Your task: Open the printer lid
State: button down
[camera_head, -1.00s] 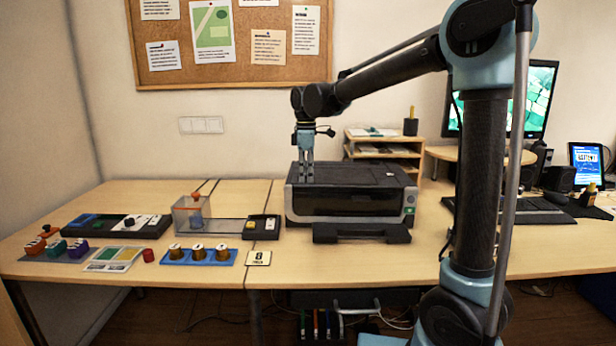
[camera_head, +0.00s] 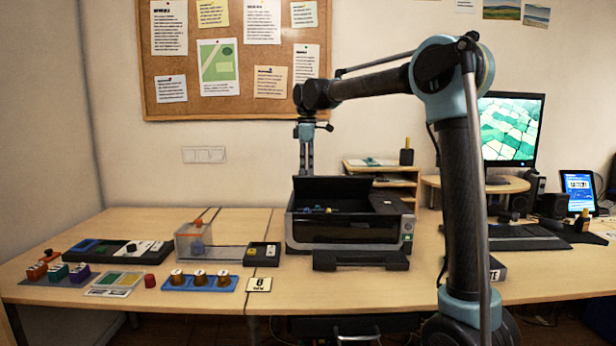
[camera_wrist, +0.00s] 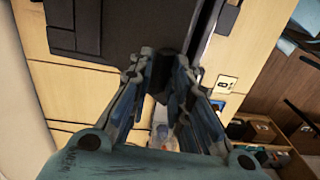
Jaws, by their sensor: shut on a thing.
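The black printer (camera_head: 345,232) stands on the table. Its lid (camera_head: 350,190) is tilted up, and the inside shows below it with small coloured parts. My gripper (camera_head: 306,172) points down at the left part of the lid's raised edge and is shut on it. The fingers hide the exact place of contact.
A black tray (camera_head: 360,261) juts from the printer's front. Left of it are a clear box (camera_head: 190,240), a blue holder with brass-coloured pieces (camera_head: 200,287) and a small card (camera_head: 259,285). A wooden shelf (camera_head: 395,180) stands behind. My arm spans the right side.

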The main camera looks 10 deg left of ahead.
jog(key=c, duration=1.7)
grip_release()
jog(key=w+a+r, duration=0.1)
jog(key=w, duration=0.6)
jog(key=shift+w+r, duration=0.2)
jog(key=shift+w, duration=0.15)
jog(key=o, duration=0.3)
jog(key=shift+w+a, duration=0.15)
jog(key=shift+w, duration=0.1)
jog(key=shift+s, duration=0.1)
jog(key=shift+c, duration=0.2)
